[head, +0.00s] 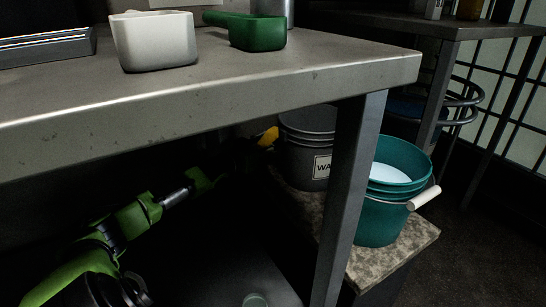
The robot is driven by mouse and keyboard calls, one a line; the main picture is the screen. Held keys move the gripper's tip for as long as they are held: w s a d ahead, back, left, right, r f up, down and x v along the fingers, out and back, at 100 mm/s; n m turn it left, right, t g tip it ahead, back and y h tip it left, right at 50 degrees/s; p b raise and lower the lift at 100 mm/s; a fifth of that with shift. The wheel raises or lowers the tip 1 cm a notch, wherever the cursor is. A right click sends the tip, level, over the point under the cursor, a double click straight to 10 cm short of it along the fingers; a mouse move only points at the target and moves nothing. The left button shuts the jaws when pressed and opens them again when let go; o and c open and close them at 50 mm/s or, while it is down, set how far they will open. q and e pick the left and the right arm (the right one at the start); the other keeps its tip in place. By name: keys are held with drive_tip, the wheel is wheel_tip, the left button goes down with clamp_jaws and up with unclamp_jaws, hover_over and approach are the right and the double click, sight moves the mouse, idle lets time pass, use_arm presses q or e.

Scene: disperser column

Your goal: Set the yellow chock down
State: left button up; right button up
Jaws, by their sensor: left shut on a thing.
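The yellow chock (268,137) shows as a small bright patch under the workbench, just left of the dark grey bucket. My left arm reaches in from the lower left beneath the bench. My left gripper (256,147) is shut on the chock. Its fingers are dark and in shadow, so their outline is hard to make out. I cannot tell whether the chock touches the bucket or any surface below it. My right gripper is not in view.
The workbench (200,95) overhangs my left arm, with its leg (350,190) to the right. A grey bucket (308,150) and a teal bucket (385,215) stand on a speckled slab (405,255). A white container (155,42) and a green scoop (257,33) are on the bench.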

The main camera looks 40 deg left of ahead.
use_arm(q)
drive_tip(key=shift+f+b, duration=0.95)
drive_tip(key=shift+f, duration=0.9)
drive_tip(key=shift+f, duration=0.15)
drive_tip(key=o, duration=1.2)
drive_tip(key=shift+o, duration=0.2)
